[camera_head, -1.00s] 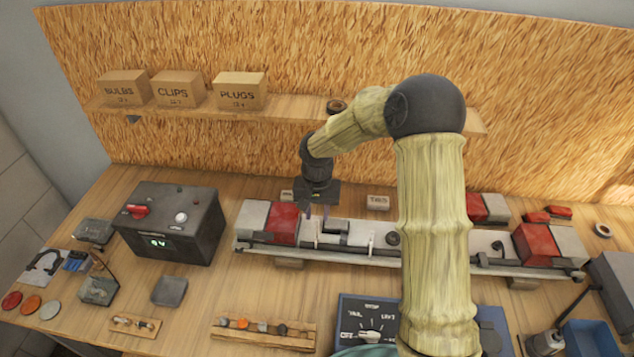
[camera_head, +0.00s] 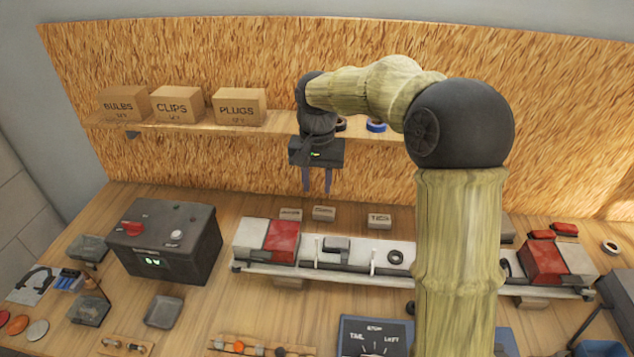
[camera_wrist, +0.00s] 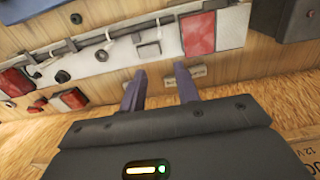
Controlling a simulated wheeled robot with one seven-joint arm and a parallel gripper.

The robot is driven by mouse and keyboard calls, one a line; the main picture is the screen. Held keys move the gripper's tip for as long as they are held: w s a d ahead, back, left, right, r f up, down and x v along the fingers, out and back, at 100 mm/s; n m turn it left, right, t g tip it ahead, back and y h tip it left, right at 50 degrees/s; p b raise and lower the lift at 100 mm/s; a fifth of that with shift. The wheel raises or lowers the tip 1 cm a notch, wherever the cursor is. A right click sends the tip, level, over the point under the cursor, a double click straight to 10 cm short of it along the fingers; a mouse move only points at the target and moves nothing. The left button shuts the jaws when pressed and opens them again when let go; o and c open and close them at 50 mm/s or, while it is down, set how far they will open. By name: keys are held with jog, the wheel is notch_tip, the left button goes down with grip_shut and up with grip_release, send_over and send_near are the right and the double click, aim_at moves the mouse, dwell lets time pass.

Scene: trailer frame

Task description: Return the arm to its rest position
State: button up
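My gripper (camera_head: 317,188) hangs fingers-down in front of the chipboard back wall, above the trailer light frame (camera_head: 389,268). Its two fingers are apart with nothing between them. The wrist view also shows the gripper (camera_wrist: 161,82) open and empty, with the white frame bar (camera_wrist: 118,62) beyond the fingertips. My arm stands up on the right and bends over to the left at the elbow. It hides part of the frame's right half.
A shelf (camera_head: 160,131) on the wall bears boxes marked BULBS (camera_head: 121,106), CLIPS (camera_head: 176,106) and PLUGS (camera_head: 239,107), plus tape rolls. A dark power box (camera_head: 165,245) stands on the bench at left. A switch panel (camera_head: 373,335) lies in front.

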dwell(0.3)
jog(key=s+d+f+n+t, duration=0.1)
jog(key=s+d+f, duration=0.3)
jog(key=s, duration=0.6)
jog(key=s+d+f+n+t, duration=0.1)
jog(key=s+d+f, duration=0.4)
jog(key=s+d, duration=0.2)
jog(key=s, duration=0.2)
jog(key=shift+s+f+t, duration=0.15)
jog(key=shift+s+t, duration=0.15)
jog(key=shift+s, duration=0.1)
